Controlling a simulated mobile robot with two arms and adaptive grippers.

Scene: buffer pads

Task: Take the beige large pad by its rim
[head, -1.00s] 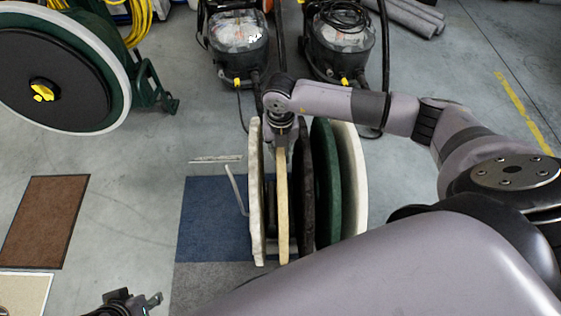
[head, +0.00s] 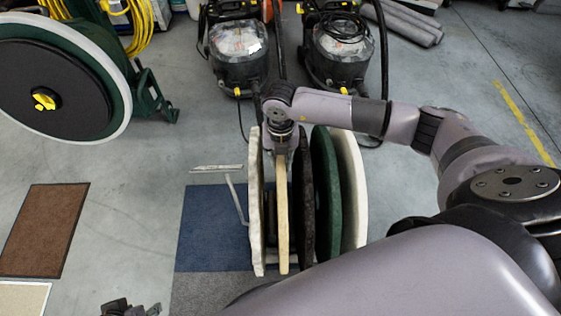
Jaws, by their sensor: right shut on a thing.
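The beige large pad (head: 282,215) stands on edge in a row of upright round pads, seen nearly edge-on. A cream-white pad (head: 256,205) is to its left and a black pad (head: 307,200) to its right. My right gripper (head: 281,152) points down at the top rim of the beige pad and is shut on it; the fingertips are partly hidden by the wrist. My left gripper (head: 130,308) shows only in part at the bottom edge, and its fingers are cut off.
A green pad (head: 325,185) and a white pad (head: 352,190) stand further right in the row. A blue mat (head: 208,230) lies beneath on the left. Two vacuum machines (head: 238,50) stand behind. A large green-and-black disc machine (head: 55,85) is at upper left.

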